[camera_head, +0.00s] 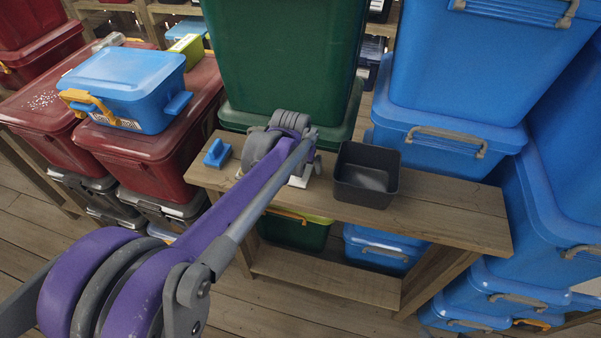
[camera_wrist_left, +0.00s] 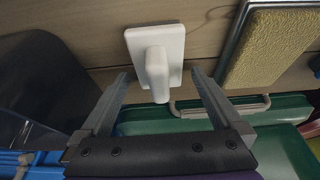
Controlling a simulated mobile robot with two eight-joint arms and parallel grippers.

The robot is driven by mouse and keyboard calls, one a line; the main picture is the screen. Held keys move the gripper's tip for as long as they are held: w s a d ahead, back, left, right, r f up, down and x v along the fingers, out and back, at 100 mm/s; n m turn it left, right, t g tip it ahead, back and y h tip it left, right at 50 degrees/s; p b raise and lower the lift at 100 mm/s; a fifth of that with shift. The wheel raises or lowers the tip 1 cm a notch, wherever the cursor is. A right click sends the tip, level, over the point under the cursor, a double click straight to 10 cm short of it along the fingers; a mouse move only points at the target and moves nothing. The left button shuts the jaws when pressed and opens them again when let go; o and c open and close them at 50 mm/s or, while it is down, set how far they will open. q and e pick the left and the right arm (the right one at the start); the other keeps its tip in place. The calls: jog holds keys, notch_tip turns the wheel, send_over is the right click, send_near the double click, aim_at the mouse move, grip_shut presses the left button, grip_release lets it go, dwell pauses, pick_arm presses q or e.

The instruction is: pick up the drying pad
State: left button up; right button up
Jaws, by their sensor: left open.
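A white pad with a raised block-like handle (camera_wrist_left: 157,72) lies on the wooden bench; a sliver of white shows below my gripper in the head view (camera_head: 299,181). My left gripper (camera_wrist_left: 158,76) is open in the wrist view, its fingers spread to either side of the handle, apart from it and empty. In the head view the gripper (camera_head: 304,158) is over the middle of the bench, partly covering what lies beneath. A yellow textured pad in a grey frame (camera_wrist_left: 268,45) lies beside the white one. I cannot tell by looks alone which is the drying pad.
A black open bin (camera_head: 366,188) stands on the bench (camera_head: 450,218) right of my gripper. A small blue handled block (camera_head: 217,153) is at its left end. Green (camera_head: 285,55) and blue (camera_head: 460,60) bins stack close behind; red bins (camera_head: 150,150) stand left.

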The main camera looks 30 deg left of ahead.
pick_arm(q)
jog(key=c, duration=1.4)
notch_tip(320, 180, up, 10)
jog(key=shift+r+p, duration=0.1)
jog(key=shift+p, duration=0.35)
jog(key=shift+c, duration=0.2)
